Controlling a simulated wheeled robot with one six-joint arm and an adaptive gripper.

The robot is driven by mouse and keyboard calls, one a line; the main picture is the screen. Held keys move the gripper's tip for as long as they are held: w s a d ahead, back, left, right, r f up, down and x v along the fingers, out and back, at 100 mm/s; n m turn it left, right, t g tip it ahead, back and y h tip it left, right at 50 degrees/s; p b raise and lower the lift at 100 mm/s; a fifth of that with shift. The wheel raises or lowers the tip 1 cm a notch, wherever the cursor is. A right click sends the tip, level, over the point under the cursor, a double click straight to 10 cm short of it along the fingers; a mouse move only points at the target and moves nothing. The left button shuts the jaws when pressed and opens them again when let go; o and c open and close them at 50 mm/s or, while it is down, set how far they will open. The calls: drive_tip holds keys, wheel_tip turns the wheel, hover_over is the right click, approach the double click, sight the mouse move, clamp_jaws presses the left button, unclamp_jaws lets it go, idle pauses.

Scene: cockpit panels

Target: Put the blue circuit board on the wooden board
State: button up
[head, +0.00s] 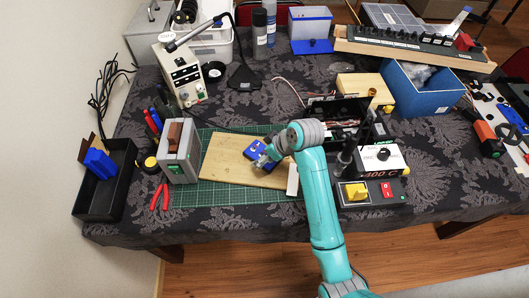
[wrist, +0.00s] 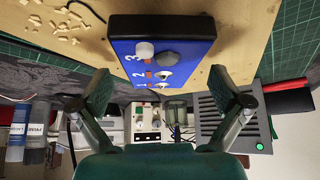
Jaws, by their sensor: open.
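The blue circuit board (head: 255,148) is a blue-faced block lying on the wooden board (head: 222,165). In the wrist view the blue circuit board (wrist: 185,47) shows a dark edge, knobs, switches and the digits 1, 2 and 3. The wooden board (wrist: 245,20) shows behind and beside it. My gripper (head: 265,161) is at the block's near side, over the wooden board. In the wrist view my gripper (wrist: 160,88) is open, with a finger towards each end of the block. I cannot tell whether the fingers touch it.
A green cutting mat (head: 215,193) lies under the wooden board. A grey box (head: 180,150) stands to its left, with red pliers (head: 160,197) in front. A black open case (head: 340,115) and a control box with yellow and red switches (head: 370,192) are to the right.

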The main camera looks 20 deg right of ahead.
drive_tip(key=v, duration=1.2)
drive_tip(key=shift+r, duration=0.1)
